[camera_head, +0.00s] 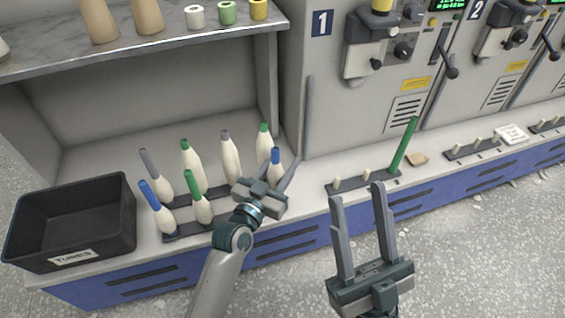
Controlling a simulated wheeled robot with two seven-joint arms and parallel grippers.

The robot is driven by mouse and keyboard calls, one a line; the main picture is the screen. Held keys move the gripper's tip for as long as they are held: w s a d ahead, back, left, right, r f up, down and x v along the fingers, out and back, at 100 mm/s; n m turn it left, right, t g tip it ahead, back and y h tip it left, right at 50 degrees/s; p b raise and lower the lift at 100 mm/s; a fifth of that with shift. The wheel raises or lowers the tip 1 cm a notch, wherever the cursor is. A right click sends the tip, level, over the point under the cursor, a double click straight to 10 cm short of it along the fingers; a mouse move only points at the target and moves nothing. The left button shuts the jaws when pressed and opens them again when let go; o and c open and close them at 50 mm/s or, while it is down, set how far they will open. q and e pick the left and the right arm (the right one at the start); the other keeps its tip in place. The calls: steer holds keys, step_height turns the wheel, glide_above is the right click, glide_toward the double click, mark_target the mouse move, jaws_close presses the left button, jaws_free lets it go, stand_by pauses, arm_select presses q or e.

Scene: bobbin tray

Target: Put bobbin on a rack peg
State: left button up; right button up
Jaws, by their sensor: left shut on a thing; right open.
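Several bobbins, cream yarn on grey, green or blue tubes, stand on dark peg strips (185,231) at the left, such as a green-topped bobbin (201,207) and a blue-topped bobbin (158,211). My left gripper (278,179) is shut on another blue-topped bobbin (276,170) at the right end of the group. The gripper hides its lower part, so I cannot tell whether it touches its peg. A dark rack (347,184) in front of machine 1 has two bare pale pegs and a bare green tube (405,143) at its right end. My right gripper (359,192) is open and empty in front of this rack.
A black bin labelled TUBES (73,258) stands at the far left. A shelf (150,53) above holds cones and small spools. Machine 1 (333,100) rises behind the rack.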

mark_target(271, 182)
arm_select(q)
steer(key=shift+f, duration=0.35)
steer(key=o, duration=0.8)
steer(key=shift+p+v, duration=1.1)
steer(key=shift+v, duration=1.75)
steer(key=shift+p+v, duration=0.9)
steer(key=shift+v, duration=1.75)
